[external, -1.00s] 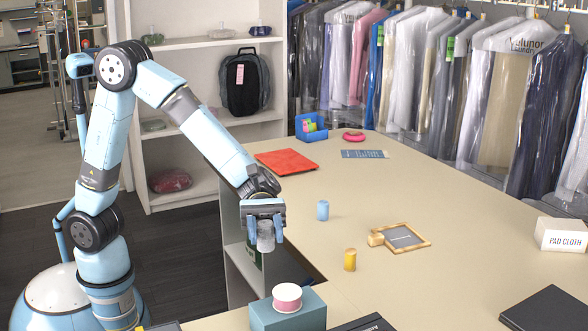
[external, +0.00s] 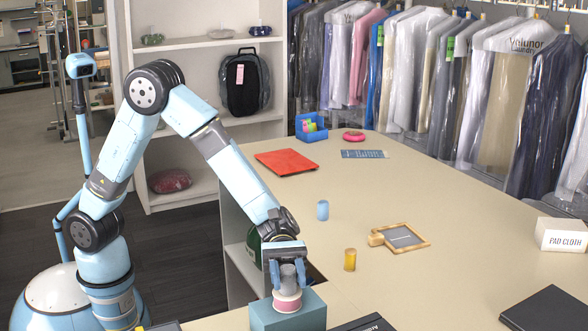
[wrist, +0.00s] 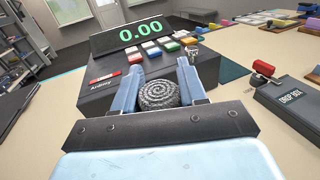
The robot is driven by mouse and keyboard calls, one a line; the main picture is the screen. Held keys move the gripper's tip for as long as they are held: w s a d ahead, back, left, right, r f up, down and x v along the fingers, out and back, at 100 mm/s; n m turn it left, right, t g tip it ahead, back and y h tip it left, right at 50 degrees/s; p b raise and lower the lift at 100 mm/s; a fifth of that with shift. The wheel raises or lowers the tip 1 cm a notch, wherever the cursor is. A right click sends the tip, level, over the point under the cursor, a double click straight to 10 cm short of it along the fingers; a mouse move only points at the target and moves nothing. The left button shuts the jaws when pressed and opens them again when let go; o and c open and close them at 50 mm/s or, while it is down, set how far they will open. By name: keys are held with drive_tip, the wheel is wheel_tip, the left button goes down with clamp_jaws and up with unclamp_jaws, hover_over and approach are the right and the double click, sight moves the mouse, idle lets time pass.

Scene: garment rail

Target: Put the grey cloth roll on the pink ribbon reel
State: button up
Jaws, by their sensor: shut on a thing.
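My gripper (external: 287,276) is shut on the grey cloth roll (external: 288,274) in the external view. The roll is upright between the fingers, directly above the pink ribbon reel (external: 287,302). The roll's lower end is at the reel's top; I cannot tell whether they touch. The reel stands on a teal box (external: 270,317) at the counter's near edge. In the wrist view the roll's spiral end (wrist: 158,95) shows between the two blue fingers, and the reel is hidden.
A blue cylinder (external: 323,210), a yellow cylinder (external: 350,260) and a wooden-framed board (external: 402,237) stand or lie to the right. A black device with a display (wrist: 140,32) is ahead in the wrist view. The middle of the counter is mostly clear.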

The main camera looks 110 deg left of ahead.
drive_tip(key=o, duration=1)
drive_tip(key=shift+r, duration=0.1)
